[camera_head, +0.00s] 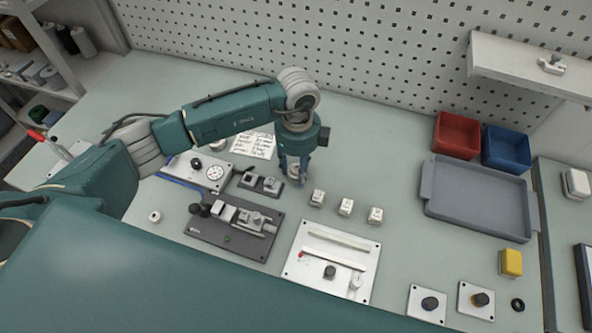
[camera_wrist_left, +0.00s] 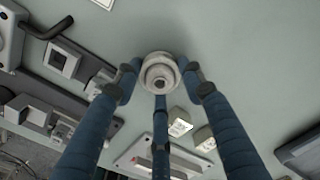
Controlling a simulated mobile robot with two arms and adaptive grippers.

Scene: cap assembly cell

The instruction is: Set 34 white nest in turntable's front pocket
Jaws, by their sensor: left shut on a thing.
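My left gripper (camera_head: 294,176) is shut on a round, stepped white piece (camera_wrist_left: 160,72), which I take for the white nest. Its number cannot be read. In the left wrist view the piece sits between the blue fingertips, with its round face toward the camera. In the head view the fingers mostly hide it. A pale plate with a small round dial that looks like the turntable (camera_head: 215,172) lies left of the gripper. Its pockets are too small to tell apart. My right gripper is not in view.
Three white blocks (camera_head: 346,207) stand right of the gripper. A dark fixture (camera_head: 230,240) and a white slotted panel (camera_head: 300,270) lie in front. A white ring (camera_head: 155,216) lies at left. A grey tray (camera_head: 432,205) and red (camera_head: 457,135) and blue (camera_head: 506,150) bins stand at right.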

